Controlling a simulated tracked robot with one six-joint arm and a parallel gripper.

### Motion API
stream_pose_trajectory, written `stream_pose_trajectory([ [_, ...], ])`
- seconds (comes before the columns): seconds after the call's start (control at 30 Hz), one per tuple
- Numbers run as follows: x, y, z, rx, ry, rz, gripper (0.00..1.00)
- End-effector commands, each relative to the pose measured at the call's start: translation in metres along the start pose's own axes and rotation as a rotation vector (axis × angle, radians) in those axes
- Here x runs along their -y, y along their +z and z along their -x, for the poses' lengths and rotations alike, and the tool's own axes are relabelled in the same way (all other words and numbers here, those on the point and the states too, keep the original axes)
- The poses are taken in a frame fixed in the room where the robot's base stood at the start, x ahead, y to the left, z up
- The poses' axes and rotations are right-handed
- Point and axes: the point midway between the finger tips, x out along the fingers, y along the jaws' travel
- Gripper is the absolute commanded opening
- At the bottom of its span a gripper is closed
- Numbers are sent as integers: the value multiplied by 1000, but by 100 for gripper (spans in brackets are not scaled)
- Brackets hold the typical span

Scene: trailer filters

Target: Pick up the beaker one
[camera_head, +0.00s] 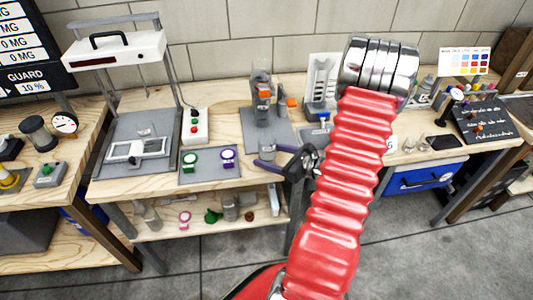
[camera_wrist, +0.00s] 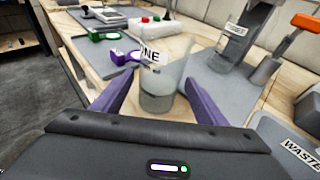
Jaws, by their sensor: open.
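The beaker one (camera_wrist: 158,97) is a clear upright beaker with grey contents low in it and a white label reading "NE" in the wrist view. It stands on the wooden bench. My gripper (camera_wrist: 161,78) is open, with one purple finger on each side of the beaker. I cannot tell whether either finger touches it. In the head view my gripper (camera_head: 269,157) is at the bench's front edge, and the beaker is too small to make out there.
A grey stand (camera_head: 265,120) with orange clamps is behind my gripper. A grey tray (camera_head: 208,175) with green and purple ring-like items lies to the left. A container labelled "WASTE" (camera_wrist: 290,150) is close on the right in the wrist view. A lower shelf (camera_head: 160,228) holds several items.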

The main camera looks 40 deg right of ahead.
Motion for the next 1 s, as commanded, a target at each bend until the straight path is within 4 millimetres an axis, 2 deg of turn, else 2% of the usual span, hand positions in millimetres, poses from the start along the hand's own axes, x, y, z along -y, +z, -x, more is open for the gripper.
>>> stream_pose_trajectory([
  [0.17,-1,1,-8,0,3,1,66],
  [0.53,-2,3,-49,0,3,1,66],
  [1.0,-2,3,-52,0,1,0,66],
])
